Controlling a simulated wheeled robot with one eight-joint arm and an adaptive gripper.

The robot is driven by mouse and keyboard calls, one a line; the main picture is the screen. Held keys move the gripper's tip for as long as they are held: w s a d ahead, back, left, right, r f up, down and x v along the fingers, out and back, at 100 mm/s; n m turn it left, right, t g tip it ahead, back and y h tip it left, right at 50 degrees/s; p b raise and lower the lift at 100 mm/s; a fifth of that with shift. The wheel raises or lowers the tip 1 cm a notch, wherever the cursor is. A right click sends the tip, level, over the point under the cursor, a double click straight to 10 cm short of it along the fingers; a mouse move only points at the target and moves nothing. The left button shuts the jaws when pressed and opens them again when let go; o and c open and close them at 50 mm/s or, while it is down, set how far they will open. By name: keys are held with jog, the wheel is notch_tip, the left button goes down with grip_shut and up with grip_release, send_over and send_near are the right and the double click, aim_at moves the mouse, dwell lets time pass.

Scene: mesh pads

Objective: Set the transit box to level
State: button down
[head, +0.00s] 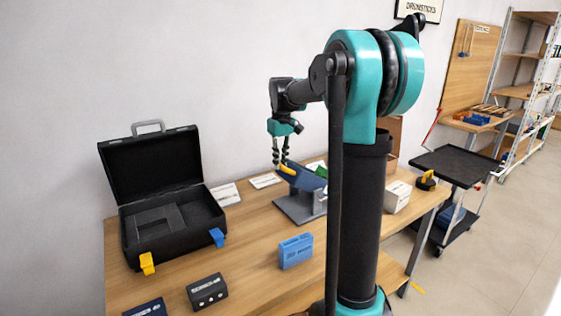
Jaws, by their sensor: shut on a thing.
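A dark blue tilted body (308,181) with a yellow handle-like part (287,169) at its upper left sits on a grey stand (295,209) on the table. It slopes down to the right and looks like the transit box, though no label on it is readable. My gripper (281,166) points down at its upper left end, shut on the yellow part. The contact is small in the head view. My arm's upright column hides what lies just right of the stand.
An open black case (132,242) with yellow and blue latches stands at the left of the wooden table (244,254). A blue box (296,251) and a small black box (206,291) lie in front. White cards lie behind. A black-topped cart (455,166) stands right.

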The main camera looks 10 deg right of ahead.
jog(key=shift+a+f, duration=0.1)
jog(key=s+a+f+t+h, duration=0.2)
jog(key=a+f+h, duration=0.3)
jog(key=f, duration=0.4)
jog(key=shift+s+a+f, duration=0.15)
jog(key=shift+s+a, duration=0.1)
jog(key=shift+a, duration=0.05)
dwell(0.7)
jog(key=shift+f, duration=0.1)
dwell(0.3)
jog(key=c, duration=1.6)
grip_release()
jog(key=shift+a, duration=0.1)
jog(key=shift+o, duration=0.6)
